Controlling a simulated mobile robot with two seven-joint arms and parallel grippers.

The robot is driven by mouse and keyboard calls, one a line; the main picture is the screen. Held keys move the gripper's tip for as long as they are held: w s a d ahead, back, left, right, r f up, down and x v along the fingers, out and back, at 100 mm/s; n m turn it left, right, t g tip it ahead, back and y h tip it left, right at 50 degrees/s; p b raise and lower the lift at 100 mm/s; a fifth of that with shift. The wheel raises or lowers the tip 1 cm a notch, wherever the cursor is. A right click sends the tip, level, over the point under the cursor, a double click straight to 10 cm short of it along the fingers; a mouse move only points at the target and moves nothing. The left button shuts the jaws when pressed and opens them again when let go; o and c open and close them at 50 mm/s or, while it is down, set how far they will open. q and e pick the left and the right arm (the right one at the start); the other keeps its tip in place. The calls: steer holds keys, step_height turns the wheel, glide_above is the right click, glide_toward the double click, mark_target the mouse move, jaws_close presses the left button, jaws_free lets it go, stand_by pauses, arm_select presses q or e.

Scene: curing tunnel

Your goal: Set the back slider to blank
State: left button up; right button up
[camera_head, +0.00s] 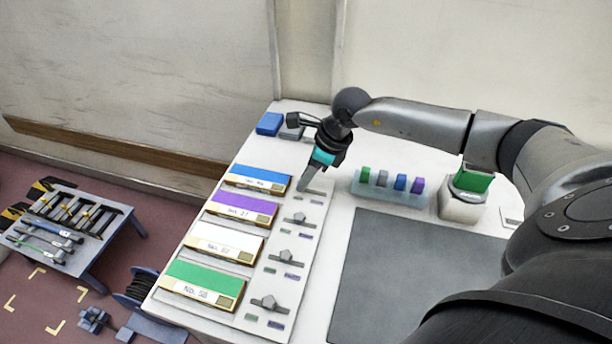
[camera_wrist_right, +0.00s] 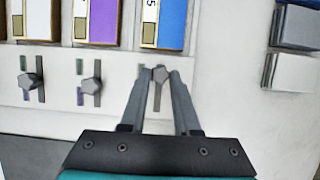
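The back slider's grey knob (camera_wrist_right: 160,74) shows in the right wrist view, beside the blue plate (camera_head: 258,179). In the head view my right gripper hides this knob. My right gripper (camera_head: 304,186) points down at the back slider's place. In the right wrist view its two fingertips (camera_wrist_right: 160,80) stand on either side of the knob, with slight gaps, so it looks open. Whether a finger touches the knob is unclear. Small coloured marks lie beside the slots; the fingers partly cover those of the back slider. My left gripper is not in view.
Purple (camera_head: 241,209), white (camera_head: 224,243) and green (camera_head: 204,284) plates line the panel, with further sliders (camera_head: 298,218) beside them. A tray of coloured blocks (camera_head: 388,198), a green-topped block holder (camera_head: 461,205) and a grey mat (camera_head: 410,270) are to the right. Blue and grey blocks (camera_head: 269,123) lie behind.

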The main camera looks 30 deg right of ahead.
jaws_close()
stand_by(0.9)
